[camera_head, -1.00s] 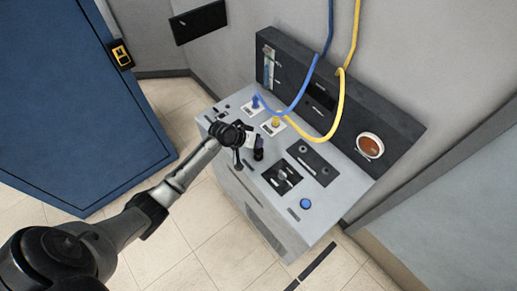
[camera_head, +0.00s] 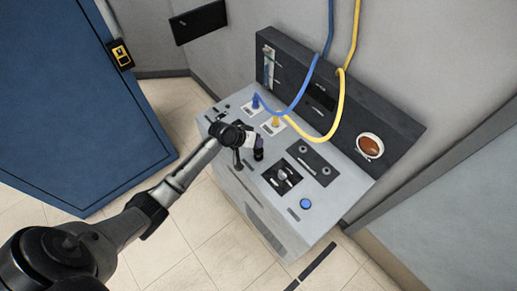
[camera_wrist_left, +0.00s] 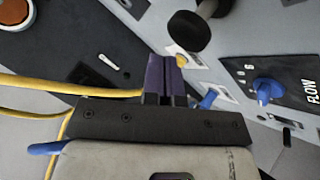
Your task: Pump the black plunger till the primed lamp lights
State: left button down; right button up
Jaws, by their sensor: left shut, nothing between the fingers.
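The black plunger knob (camera_head: 258,155) stands on the sloping grey console top (camera_head: 225,120); in the left wrist view a black round knob on a stem (camera_wrist_left: 188,32) shows just beyond the fingers. My left gripper (camera_head: 258,143) is shut and empty, its purple fingertips (camera_wrist_left: 166,62) close together beside the plunger. In the head view I cannot tell whether they touch it. A round orange-brown window (camera_head: 370,146) sits in a pale ring on the dark back panel. I cannot tell which lamp is the primed one. My right gripper is out of view.
A blue hose (camera_head: 323,55) and a yellow hose (camera_head: 342,90) arc down to the console close behind my gripper. A blue button (camera_head: 306,203) and a black plate with a lever (camera_head: 283,175) lie toward the right front. A blue cabinet (camera_head: 75,100) stands at left.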

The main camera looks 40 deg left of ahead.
pick_arm(q)
jog(key=shift+f, duration=0.25)
jog(key=shift+f, duration=0.15)
